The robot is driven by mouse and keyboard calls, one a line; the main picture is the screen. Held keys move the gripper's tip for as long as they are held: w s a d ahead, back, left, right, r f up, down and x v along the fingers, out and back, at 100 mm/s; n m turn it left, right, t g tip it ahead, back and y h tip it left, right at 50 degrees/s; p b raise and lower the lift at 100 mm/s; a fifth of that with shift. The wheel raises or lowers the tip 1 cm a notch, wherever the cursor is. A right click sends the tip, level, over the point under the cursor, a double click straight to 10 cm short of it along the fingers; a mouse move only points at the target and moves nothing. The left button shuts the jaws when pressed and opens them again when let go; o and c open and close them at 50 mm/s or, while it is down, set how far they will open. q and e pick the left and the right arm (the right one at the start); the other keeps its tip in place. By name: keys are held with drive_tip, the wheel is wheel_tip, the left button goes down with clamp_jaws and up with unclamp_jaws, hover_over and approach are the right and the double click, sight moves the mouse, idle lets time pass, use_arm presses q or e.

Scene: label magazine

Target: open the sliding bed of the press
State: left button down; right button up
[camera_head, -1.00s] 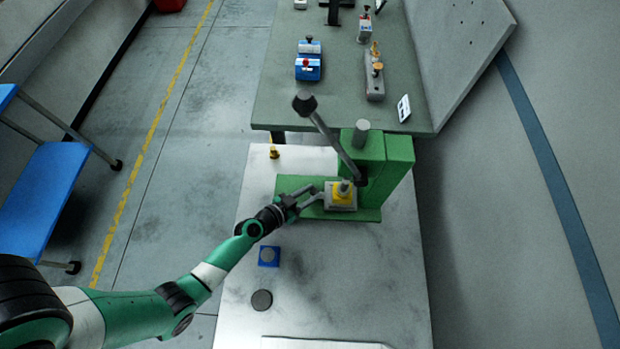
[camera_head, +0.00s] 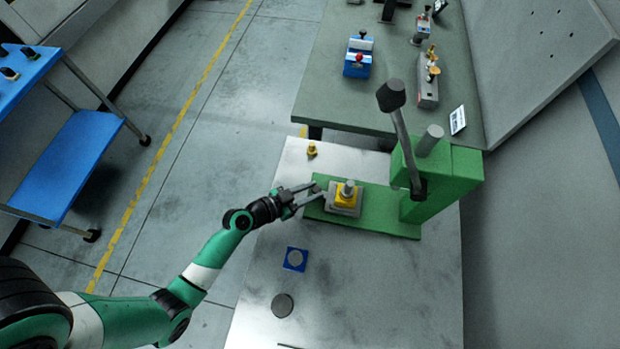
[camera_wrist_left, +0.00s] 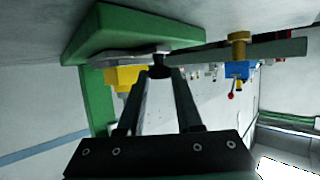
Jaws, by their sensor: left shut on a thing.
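The green press (camera_head: 465,172) stands on the pale table with its dark lever raised. Its sliding bed (camera_head: 332,209), a grey plate carrying a yellow block (camera_head: 345,198) with a grey knob on top, sits toward the left end of the green base, clear of the column. My left gripper (camera_head: 319,190) is at the bed's left side. In the left wrist view it is shut on a small dark bed handle (camera_wrist_left: 158,62), beside the yellow block (camera_wrist_left: 124,76). The fingertips partly hide the handle. My right gripper is not in view.
A brass piece (camera_head: 312,149) stands behind my gripper. A blue square part (camera_head: 296,259) and a dark disc (camera_head: 282,305) lie nearer on the table (camera_head: 390,285). A green-grey bench (camera_head: 355,105) with fixtures is behind. A blue cart (camera_head: 70,165) stands at left.

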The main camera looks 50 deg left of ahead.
use_arm(q)
drive_tip(key=c, duration=0.6)
unclamp_jaws()
drive_tip(key=shift+w+d, duration=0.1)
drive_tip(key=v, duration=1.1)
drive_tip(key=shift+s+r, duration=0.1)
drive_tip(key=shift+s, duration=0.2)
